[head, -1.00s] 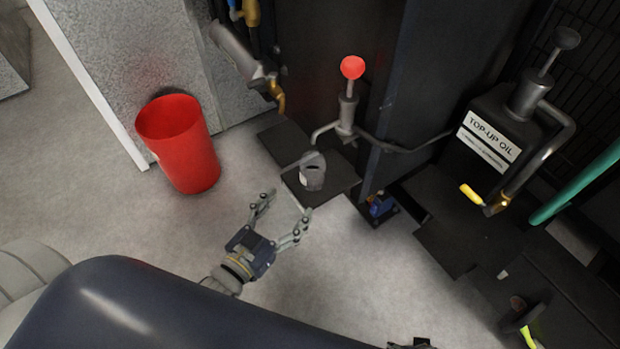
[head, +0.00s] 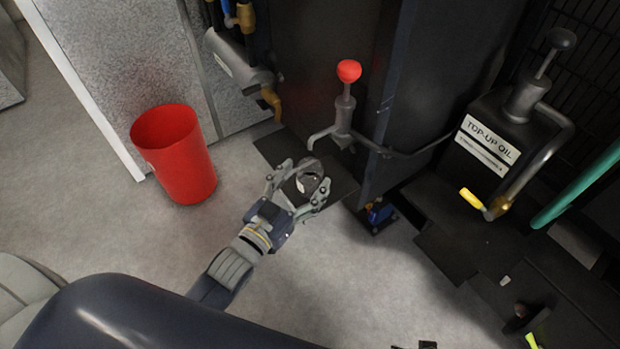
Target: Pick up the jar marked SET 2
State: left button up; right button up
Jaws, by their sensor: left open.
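A small clear jar (head: 310,172) stands on a dark shelf plate below the pump with the red knob. I cannot read any marking on it. My left gripper (head: 302,184) is open, with its two fingers on either side of the jar. I cannot tell whether the fingers touch it. The jar's lower part is partly hidden by the gripper.
The pump with a red knob (head: 347,72) has its spout just above the jar. A red bin (head: 175,155) stands on the floor at left. A "TOP-UP OIL" tank (head: 490,138) with a pump stands at right. A dark cabinet rises behind the shelf.

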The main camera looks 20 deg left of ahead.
aim_at(303, 180)
pick_arm(q)
jog(key=shift+x, duration=1.2)
jog(key=shift+w, duration=0.45)
jog(key=c, duration=1.2)
jog(key=shift+c, duration=0.4)
pick_arm(e)
jog(key=shift+r, duration=0.55)
pick_arm(q)
jog(key=shift+r, duration=0.1)
pick_arm(e)
jog(key=shift+w+r, duration=0.1)
jog(key=shift+w, duration=0.05)
